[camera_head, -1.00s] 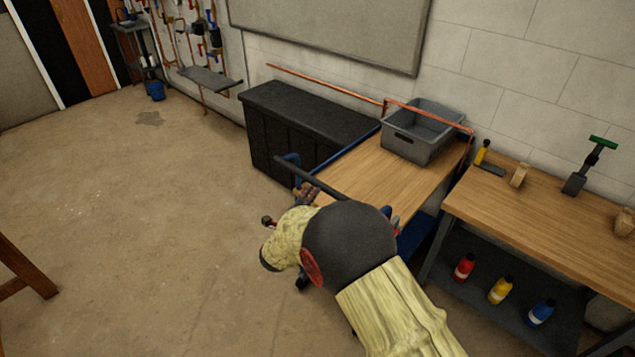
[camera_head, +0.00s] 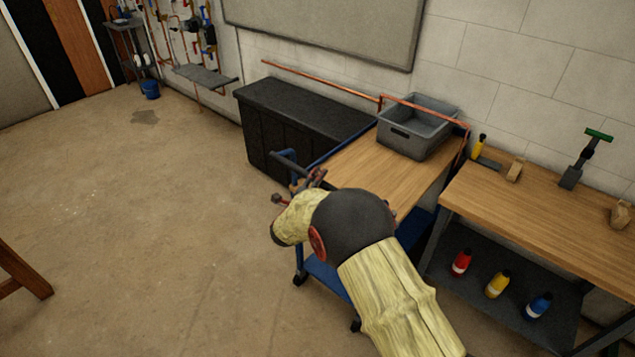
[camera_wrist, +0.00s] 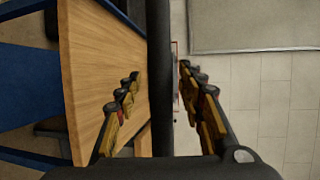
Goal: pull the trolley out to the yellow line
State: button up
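The trolley (camera_head: 372,168) has a wooden top, blue frame and dark castors, and stands against the wall between a black cabinet and a workbench. Its dark push handle (camera_head: 290,162) is at the near left end. My gripper (camera_head: 310,178) is at this handle, partly hidden by my forearm. In the wrist view, the handle bar (camera_wrist: 160,60) runs top to bottom between the fingers of my gripper (camera_wrist: 160,75). A gap shows on each side, so the fingers look open around the bar. No yellow line shows in these views.
A grey crate (camera_head: 412,140) sits on the trolley's far end, near copper pipes (camera_head: 320,80). The black cabinet (camera_head: 300,115) is close on the left, the workbench (camera_head: 545,215) close on the right. The floor (camera_head: 150,220) at left is clear, apart from a wooden leg (camera_head: 25,275).

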jog(key=shift+c, duration=0.6)
grip_shut()
